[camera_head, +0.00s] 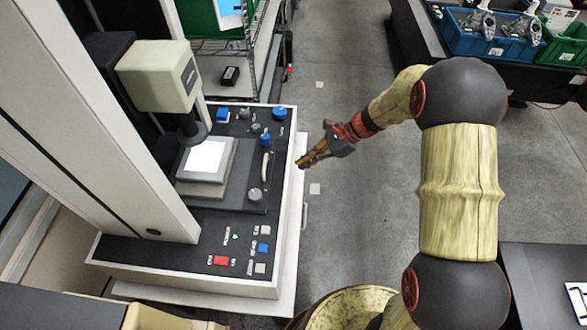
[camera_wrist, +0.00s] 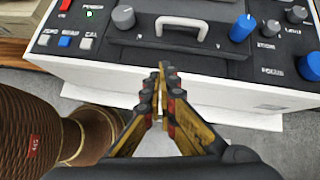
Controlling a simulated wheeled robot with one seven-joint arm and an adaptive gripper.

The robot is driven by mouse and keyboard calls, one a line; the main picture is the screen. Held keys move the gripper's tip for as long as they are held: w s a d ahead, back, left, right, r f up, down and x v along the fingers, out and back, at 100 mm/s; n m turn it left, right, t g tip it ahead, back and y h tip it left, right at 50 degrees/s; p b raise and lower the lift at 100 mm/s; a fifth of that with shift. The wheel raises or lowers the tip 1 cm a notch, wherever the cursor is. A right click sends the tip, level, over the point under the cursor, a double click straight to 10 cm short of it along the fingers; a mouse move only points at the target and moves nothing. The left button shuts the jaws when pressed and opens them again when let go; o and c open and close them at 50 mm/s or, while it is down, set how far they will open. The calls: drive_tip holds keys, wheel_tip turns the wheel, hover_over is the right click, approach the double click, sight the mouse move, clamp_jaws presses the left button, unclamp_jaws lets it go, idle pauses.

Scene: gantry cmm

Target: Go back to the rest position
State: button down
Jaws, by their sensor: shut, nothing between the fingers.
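My gripper (camera_head: 304,161) is at the end of my arm, just right of the machine's right edge in the head view. In the wrist view my gripper (camera_wrist: 160,75) shows its yellow and black fingers together, with nothing between them. The measuring machine (camera_head: 190,265) has a black control deck with a white housing. The wrist view shows the front of its deck (camera_wrist: 185,68), with a pale handle (camera_wrist: 185,22), a blue knob (camera_wrist: 243,27) and a grey knob (camera_wrist: 123,17) beyond the fingertips. The fingers appear apart from these controls.
The machine's column (camera_head: 100,120) and beige head (camera_head: 158,75) stand at left. A wire shelf (camera_head: 222,46) is behind. A blue bin (camera_head: 480,42) and a green bin (camera_head: 565,48) are at the upper right. Grey floor (camera_head: 345,215) is open between machine and arm.

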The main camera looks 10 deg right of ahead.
drive_tip(key=shift+v, duration=0.95)
drive_tip(key=s+d+n+g+h, duration=0.2)
drive_tip(key=s+d+n+h, duration=0.15)
drive_tip(key=s+n, duration=0.55)
drive_tip(key=s+d+r+n+t+h+b, duration=0.2)
drive_tip(key=s+r+n+t+b, duration=0.1)
drive_tip(key=s+r, duration=0.5)
drive_tip(key=s+d+r+n+t+h+b, duration=0.2)
drive_tip(key=s+r+n, duration=0.4)
drive_tip(key=s+r, duration=0.3)
drive_tip(key=t+h+b, duration=0.1)
drive_tip(key=t, duration=0.1)
drive_tip(key=shift+s+t, duration=0.15)
drive_tip(key=shift+t, duration=0.15)
